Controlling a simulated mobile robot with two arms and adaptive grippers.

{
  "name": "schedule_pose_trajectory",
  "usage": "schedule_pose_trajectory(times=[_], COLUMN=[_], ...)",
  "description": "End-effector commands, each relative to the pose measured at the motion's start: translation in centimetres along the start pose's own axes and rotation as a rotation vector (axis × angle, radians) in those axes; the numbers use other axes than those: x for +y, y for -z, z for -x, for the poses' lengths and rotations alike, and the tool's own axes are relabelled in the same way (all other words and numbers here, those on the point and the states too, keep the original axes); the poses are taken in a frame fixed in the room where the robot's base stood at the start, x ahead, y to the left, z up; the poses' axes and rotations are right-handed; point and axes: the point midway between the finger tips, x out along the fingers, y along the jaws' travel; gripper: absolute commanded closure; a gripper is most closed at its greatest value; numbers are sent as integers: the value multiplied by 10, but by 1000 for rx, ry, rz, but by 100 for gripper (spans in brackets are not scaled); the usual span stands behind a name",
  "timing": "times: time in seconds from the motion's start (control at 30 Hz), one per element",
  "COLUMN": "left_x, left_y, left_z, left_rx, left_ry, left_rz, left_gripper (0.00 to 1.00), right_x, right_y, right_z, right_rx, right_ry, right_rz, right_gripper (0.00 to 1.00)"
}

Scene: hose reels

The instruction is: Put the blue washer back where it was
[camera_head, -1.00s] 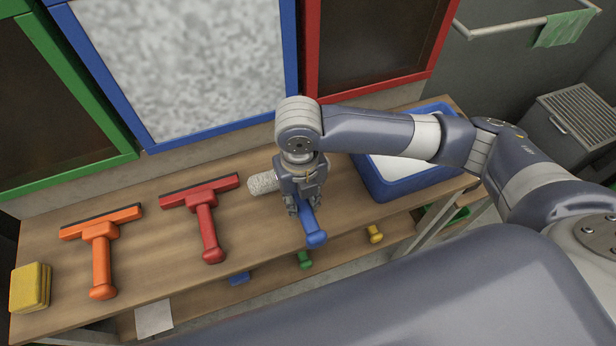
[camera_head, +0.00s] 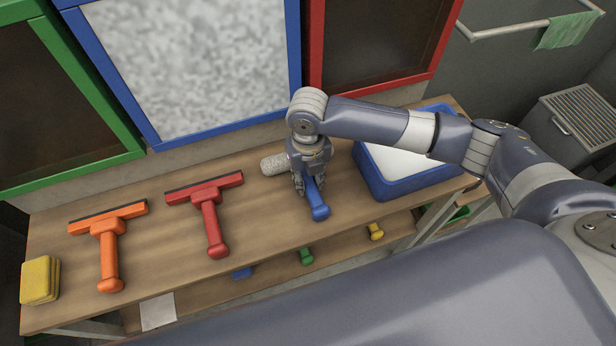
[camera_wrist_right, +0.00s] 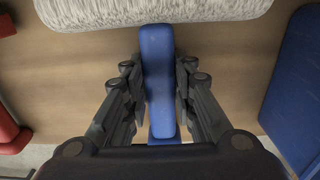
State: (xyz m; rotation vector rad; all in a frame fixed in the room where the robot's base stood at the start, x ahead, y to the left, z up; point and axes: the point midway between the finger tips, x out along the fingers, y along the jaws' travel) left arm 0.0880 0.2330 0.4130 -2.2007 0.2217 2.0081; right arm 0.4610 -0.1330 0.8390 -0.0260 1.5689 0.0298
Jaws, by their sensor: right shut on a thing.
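The blue washer has a blue handle (camera_head: 317,203) and a pale fluffy sleeve (camera_head: 273,164). It lies at the wooden bench top, between the red squeegee and the blue tub. My right gripper (camera_head: 309,188) comes from above and is shut on the blue handle. In the right wrist view the handle (camera_wrist_right: 157,75) runs between the two fingers, with the sleeve (camera_wrist_right: 150,10) across its far end. Whether the washer touches the bench is hard to tell. Part of the sleeve is hidden behind my gripper in the head view. My left gripper is not in view.
A red squeegee (camera_head: 211,220) and an orange squeegee (camera_head: 108,250) lie to the left, with yellow sponges (camera_head: 40,280) at the left end. A blue tub (camera_head: 405,184) with whitish contents stands close on the right. Framed panels stand behind. A lower shelf (camera_head: 205,292) holds smaller coloured-handled things.

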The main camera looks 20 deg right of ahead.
Motion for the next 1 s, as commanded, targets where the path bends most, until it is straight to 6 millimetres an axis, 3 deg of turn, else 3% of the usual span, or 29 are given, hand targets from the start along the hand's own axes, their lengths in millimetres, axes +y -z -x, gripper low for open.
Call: schedule_pose_trajectory(times=[0.07, 0.1, 0.2, 0.63, 1.0], left_x=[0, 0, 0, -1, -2], left_y=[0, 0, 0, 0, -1], left_z=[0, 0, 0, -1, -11], left_rx=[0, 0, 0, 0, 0], left_ry=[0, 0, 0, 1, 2], left_rz=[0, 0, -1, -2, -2], left_gripper=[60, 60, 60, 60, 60], right_x=[0, 0, 0, 0, 0], right_y=[0, 0, 0, -1, -2], right_z=[-2, -3, -3, 7, 81], right_rx=[0, 0, 0, -3, -5], right_ry=[0, 0, 0, -2, -2], right_rz=[0, 0, 0, -1, 0], right_gripper=[98, 73, 55, 55, 55])
